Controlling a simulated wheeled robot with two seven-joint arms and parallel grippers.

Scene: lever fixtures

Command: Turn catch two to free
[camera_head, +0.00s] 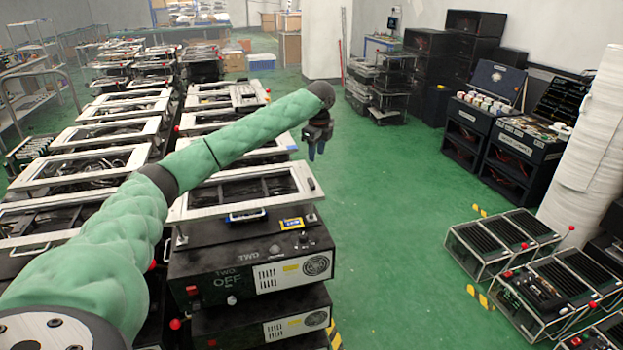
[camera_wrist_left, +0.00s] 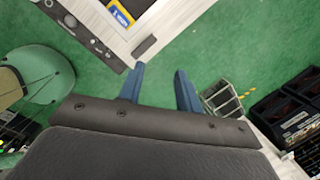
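A black box (camera_head: 205,262) with "TWO" and "OFF" lettered on its front stands at centre left, under a white frame (camera_head: 176,212). A small dark block (camera_head: 311,184) sits at the frame's right corner; it also shows in the left wrist view (camera_wrist_left: 144,45). I cannot tell for certain which part is the catch. My left gripper (camera_head: 316,152) is above and beyond that corner, pointing down, with nothing between its fingers. In the left wrist view its two blue fingers (camera_wrist_left: 159,72) are apart and clear of the block. My right gripper is not in view.
A blue and yellow label (camera_head: 291,224) and knobs (camera_head: 275,250) are on the box top. More frame-topped boxes stand in rows to the left and behind. Open green floor (camera_head: 385,220) lies to the right. Slatted black units (camera_head: 545,285) stand at lower right.

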